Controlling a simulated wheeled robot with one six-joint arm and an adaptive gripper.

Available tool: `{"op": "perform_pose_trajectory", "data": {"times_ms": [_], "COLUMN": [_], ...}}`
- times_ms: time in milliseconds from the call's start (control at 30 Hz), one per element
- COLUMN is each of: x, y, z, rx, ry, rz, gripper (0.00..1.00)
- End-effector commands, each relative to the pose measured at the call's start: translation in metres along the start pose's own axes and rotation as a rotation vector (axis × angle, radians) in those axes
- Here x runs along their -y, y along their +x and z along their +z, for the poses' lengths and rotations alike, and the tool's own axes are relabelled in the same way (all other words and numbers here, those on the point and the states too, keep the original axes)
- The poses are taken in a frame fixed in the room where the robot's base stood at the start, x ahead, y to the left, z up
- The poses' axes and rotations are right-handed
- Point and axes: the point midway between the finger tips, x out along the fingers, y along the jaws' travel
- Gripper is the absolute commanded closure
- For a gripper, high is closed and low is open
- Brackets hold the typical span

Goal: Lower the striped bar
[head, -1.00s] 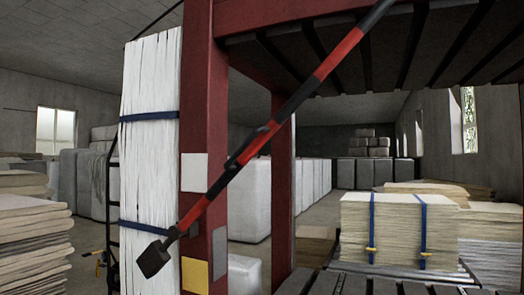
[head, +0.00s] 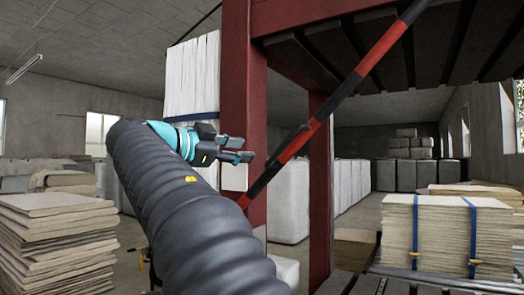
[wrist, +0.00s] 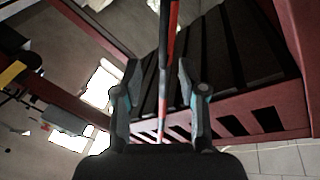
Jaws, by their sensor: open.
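The striped bar (head: 350,83), red and black, runs diagonally from the upper right down to the left across the red frame post. Its lower end is hidden behind my arm. My gripper (head: 246,150) is open, left of the bar's lower half in the head view, with its fingers pointing right toward it. In the wrist view the bar (wrist: 168,60) runs lengthwise through the gap between the open fingers of my gripper (wrist: 159,66). I cannot tell how far beyond the fingertips it lies. Neither finger is seen closed on it.
The red post (head: 241,110) stands just behind the bar. A dark slatted platform (head: 440,45) overhangs at upper right. Stacked tan sheets (head: 55,235) stand at left, and a blue-strapped stack (head: 440,225) at right. Pale wrapped bales line the floor behind.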

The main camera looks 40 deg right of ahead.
Motion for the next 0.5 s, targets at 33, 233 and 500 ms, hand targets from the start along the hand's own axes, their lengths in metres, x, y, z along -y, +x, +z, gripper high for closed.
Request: {"op": "perform_pose_trajectory", "data": {"times_ms": [33,233,500], "x": [0.004,0.006,0.006], "y": [-0.001,0.011,0.058], "z": [-0.003,-0.010,-0.012], "rx": [-0.019,-0.044,-0.042], "ry": [0.029,0.066,0.063], "rz": [-0.001,0.002,0.004], "gripper": [0.59,0.59,0.59]}}
